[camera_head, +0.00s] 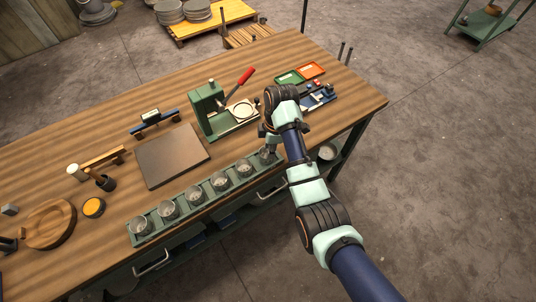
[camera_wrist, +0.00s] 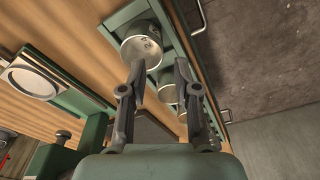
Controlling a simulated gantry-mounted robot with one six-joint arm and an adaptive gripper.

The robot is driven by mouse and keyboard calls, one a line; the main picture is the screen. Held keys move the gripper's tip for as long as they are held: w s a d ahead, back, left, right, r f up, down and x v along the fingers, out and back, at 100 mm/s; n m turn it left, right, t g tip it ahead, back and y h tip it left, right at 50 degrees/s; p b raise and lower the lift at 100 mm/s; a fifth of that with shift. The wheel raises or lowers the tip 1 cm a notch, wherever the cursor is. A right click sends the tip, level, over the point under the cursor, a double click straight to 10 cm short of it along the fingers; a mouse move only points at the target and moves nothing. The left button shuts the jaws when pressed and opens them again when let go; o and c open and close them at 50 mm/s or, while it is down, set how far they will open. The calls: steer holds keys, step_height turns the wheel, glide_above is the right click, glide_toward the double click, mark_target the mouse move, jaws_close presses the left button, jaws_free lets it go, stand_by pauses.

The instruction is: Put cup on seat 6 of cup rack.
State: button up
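The green cup rack (camera_head: 156,238) runs along the table's front edge with several metal cups in a row. One cup (camera_head: 268,155) is at the rack's right end, under my gripper (camera_head: 266,140), which partly hides it. In the wrist view this cup (camera_wrist: 142,45) shows its round opening and speckled inside, at the rack (camera_wrist: 128,12). My gripper (camera_wrist: 159,66) has its two fingers apart.
Other cups (camera_head: 220,180) fill the seats to the left. A green press with a red lever (camera_head: 212,108) stands behind the rack. A brown board (camera_head: 172,157) lies left of it. Small green and orange trays (camera_head: 312,70) are at the back right.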

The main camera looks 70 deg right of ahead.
steer(key=r, duration=0.2)
steer(key=r+p, duration=0.1)
steer(key=r, duration=0.1)
steer(key=r+p, duration=0.1)
steer(key=r, duration=0.1)
steer(key=shift+s+d, duration=0.2)
steer(key=shift+s, duration=0.1)
steer(key=shift+f, duration=0.1)
steer(key=w+a+r+m+t+h, duration=0.1)
steer(key=w+a+r+t, duration=0.1)
steer(key=w+a, duration=0.7)
steer(key=w+a+r+m+t+h, duration=0.1)
steer(key=w+a+t+h, duration=0.2)
steer(key=a, duration=0.9)
steer(key=s+a+r+m+t+y, duration=0.1)
steer(key=s+a+r+m+t, duration=0.1)
steer(key=a+r, duration=0.4)
steer(key=s+a+r+m+t+y, duration=0.1)
steer(key=a+r+t, duration=0.3)
steer(key=a, duration=1.2)
step_height(320, 180, up, 2)
steer(key=shift+s+m+t+y, duration=0.3)
steer(key=shift+s+m+y, duration=0.15)
steer(key=shift+y, duration=0.25)
